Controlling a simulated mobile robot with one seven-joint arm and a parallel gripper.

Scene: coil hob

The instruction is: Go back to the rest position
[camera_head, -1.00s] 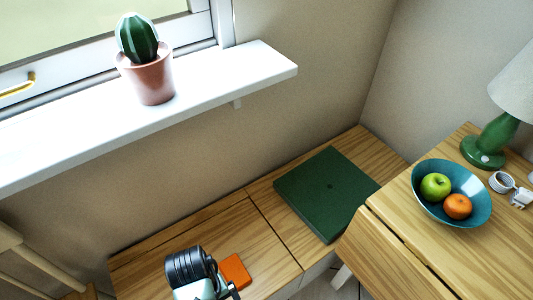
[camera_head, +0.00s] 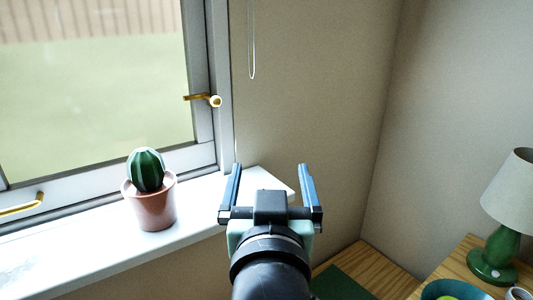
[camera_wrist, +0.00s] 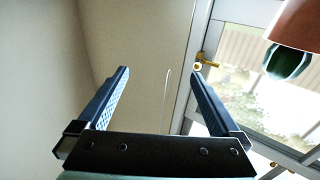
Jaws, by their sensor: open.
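My gripper (camera_head: 271,190) is raised in the middle of the head view, its two blue fingers spread apart and pointing up, with nothing between them. It appears in front of the right end of the white windowsill. In the wrist view my gripper (camera_wrist: 160,85) is also open and empty, facing the wall and the window frame. A green cactus in a terracotta pot (camera_head: 152,205) stands upright on the windowsill, left of the gripper and apart from it. The pot also shows upside down at the top right of the wrist view (camera_wrist: 298,22).
The window (camera_head: 95,90) has gold handles (camera_head: 206,100), and a cord (camera_head: 252,50) hangs on the wall beside it. At the lower right are a green lamp (camera_head: 497,245), a teal bowl (camera_head: 455,289) cut by the frame edge, and a dark green flat object (camera_head: 338,285).

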